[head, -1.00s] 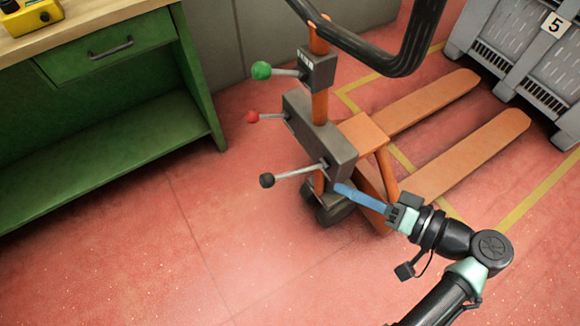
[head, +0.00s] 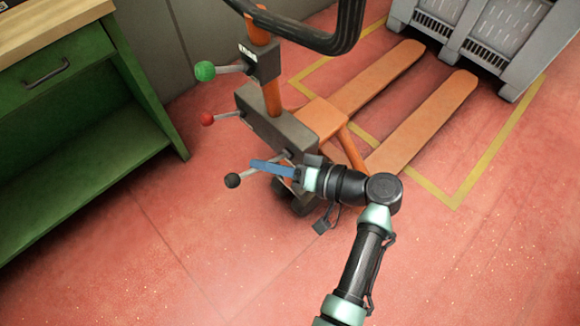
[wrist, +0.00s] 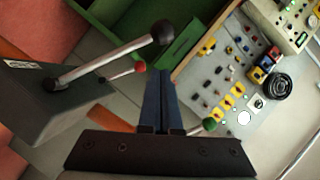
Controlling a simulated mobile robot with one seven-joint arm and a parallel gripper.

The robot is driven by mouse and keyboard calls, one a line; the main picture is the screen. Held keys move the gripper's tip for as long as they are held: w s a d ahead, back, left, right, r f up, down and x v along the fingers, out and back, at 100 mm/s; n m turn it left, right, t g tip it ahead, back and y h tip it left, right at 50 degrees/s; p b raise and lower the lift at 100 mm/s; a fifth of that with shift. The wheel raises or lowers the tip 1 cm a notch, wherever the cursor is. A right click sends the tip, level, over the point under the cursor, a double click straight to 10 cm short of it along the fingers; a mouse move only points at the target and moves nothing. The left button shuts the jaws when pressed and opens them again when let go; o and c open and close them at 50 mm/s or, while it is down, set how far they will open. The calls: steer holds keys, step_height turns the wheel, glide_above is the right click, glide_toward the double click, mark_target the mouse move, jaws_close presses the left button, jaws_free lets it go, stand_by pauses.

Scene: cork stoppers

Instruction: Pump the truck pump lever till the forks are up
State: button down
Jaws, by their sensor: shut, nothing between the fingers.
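The orange pallet truck has a grey box (head: 275,130) with levers on its left side. A green-knobbed lever (head: 205,71) is highest, a red-knobbed lever (head: 207,119) below it, and a black-knobbed lever (head: 233,180) lowest. I cannot read which is the pump lever. The two forks (head: 424,122) lie low near the floor. My gripper (head: 256,164) has blue fingers, shut and empty, pointing left beside the black-knobbed lever; I cannot tell if they touch it. In the wrist view the black knob (wrist: 163,33) is just beyond the fingertips, with the red knob (wrist: 139,66) at their left.
A green workbench (head: 85,120) stands at the left, and its top with a control panel (wrist: 225,85) shows in the wrist view. The truck's black handle (head: 300,38) arches above the levers. Grey crates (head: 475,40) stand behind the forks. The red floor in front is clear.

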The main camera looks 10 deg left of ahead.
mark_target(240, 179)
steer(key=shift+s+a+f, duration=0.8)
steer(key=shift+a+f, duration=0.2)
steer(key=shift+a, duration=0.15)
steer(key=shift+s+a+f+n+b, duration=0.3)
steer(key=shift+s+f+b, duration=0.1)
steer(key=shift+f, duration=0.25)
step_height(240, 179, down, 12)
steer(key=s+a+n+t+h+b, duration=0.1)
steer(key=n+t+h+b, duration=0.2)
steer(key=n+b, duration=0.3)
steer(key=h+b, duration=0.1)
steer(key=b, duration=0.4)
steer(key=shift+s+f+b, duration=0.2)
steer(key=shift+s+b, duration=0.05)
steer(key=shift+b, duration=0.1)
steer(key=shift+f, duration=0.1)
